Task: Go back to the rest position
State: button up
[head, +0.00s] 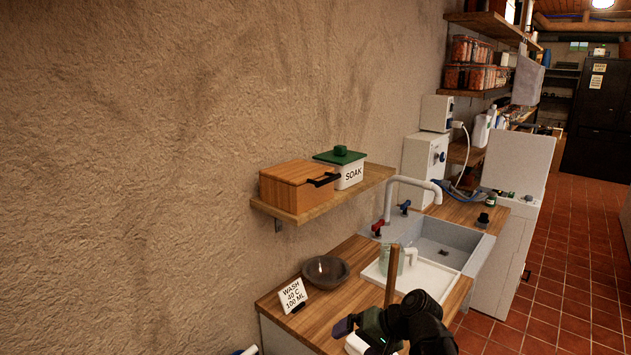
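My arm comes in at the bottom of the head view as dark, rounded links. My gripper (360,330) is at its end, low over the front of the wooden counter (330,318). A dark blue piece and a green piece show there, with something white below them. The fingertips are not clear, so I cannot tell whether they are open or shut. An upright brown stick (391,278) rises just behind the arm; its lower end is hidden, and I cannot tell whether my gripper touches it.
A white tray (432,279) beside the sink (446,236) bears a pale green glass jar (384,262). A dark bowl (326,270) and a WASH card (293,293) stand left. The wall shelf (335,196) bears a wooden box (293,186) and SOAK pot (347,172).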

jog(key=s+d+f+n+g+h+b, duration=0.1)
jog(key=s+d+f+h+b, duration=0.2)
jog(key=f+b, duration=0.75)
jog(key=s+d+f+g+h+b, duration=0.1)
jog(key=s+d+f+h+b, duration=0.15)
jog(key=f+b, duration=0.8)
jog(key=s+d+f+n+h+b, duration=0.15)
jog(key=s+f+h+b, duration=0.35)
jog(key=f, duration=0.9)
notch_tip(320, 180, up, 18)
jog(key=w+y+p, duration=0.1)
jog(key=y+p, duration=0.1)
jog(key=p, duration=1.4)
jog(key=shift+d+f+m, duration=0.15)
jog(key=shift+d+m, duration=0.25)
jog(key=shift+m, duration=0.05)
jog(key=shift+w, duration=0.1)
